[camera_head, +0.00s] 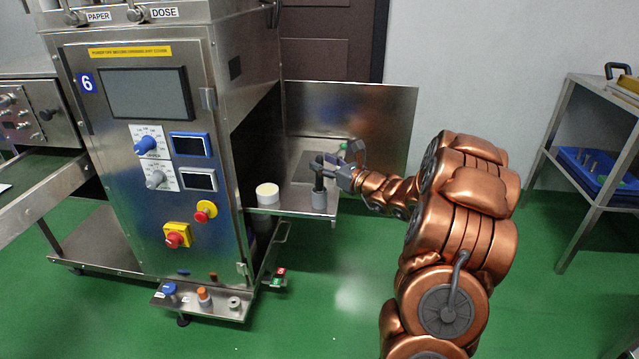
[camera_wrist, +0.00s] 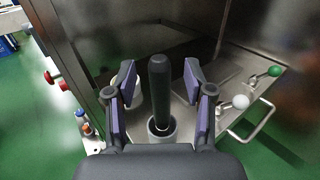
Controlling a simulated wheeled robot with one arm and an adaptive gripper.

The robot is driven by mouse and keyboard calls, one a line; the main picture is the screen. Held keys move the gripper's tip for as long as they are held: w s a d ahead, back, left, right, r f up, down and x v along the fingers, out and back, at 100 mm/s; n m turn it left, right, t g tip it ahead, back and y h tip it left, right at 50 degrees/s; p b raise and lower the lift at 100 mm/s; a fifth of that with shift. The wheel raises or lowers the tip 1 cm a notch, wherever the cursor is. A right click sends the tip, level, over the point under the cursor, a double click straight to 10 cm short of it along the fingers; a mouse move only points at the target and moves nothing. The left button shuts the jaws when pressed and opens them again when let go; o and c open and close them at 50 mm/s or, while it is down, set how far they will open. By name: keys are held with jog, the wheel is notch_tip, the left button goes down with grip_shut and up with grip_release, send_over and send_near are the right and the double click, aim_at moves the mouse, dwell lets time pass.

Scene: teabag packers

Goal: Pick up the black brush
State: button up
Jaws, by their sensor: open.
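The black brush (camera_wrist: 159,88) stands upright in a small grey cup (camera_wrist: 161,133) in the wrist view. In the head view the brush (camera_head: 318,180) and its grey cup (camera_head: 319,201) stand at the front of the machine's steel side shelf (camera_head: 290,208). My gripper (camera_wrist: 159,82) is open, with one purple-padded finger on each side of the brush handle. I see gaps between the pads and the handle. In the head view my gripper (camera_head: 330,168) reaches the brush from the right. The lower end of the brush is hidden in the cup.
A white round container (camera_head: 267,194) stands left of the cup on the shelf. Levers with a green knob (camera_wrist: 275,71) and a white knob (camera_wrist: 240,102) are to the right. The steel machine (camera_head: 150,200) rises at left. A cart (camera_head: 601,140) with a blue tray stands far right.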

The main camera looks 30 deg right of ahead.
jog(key=shift+x, duration=0.95)
grip_shut()
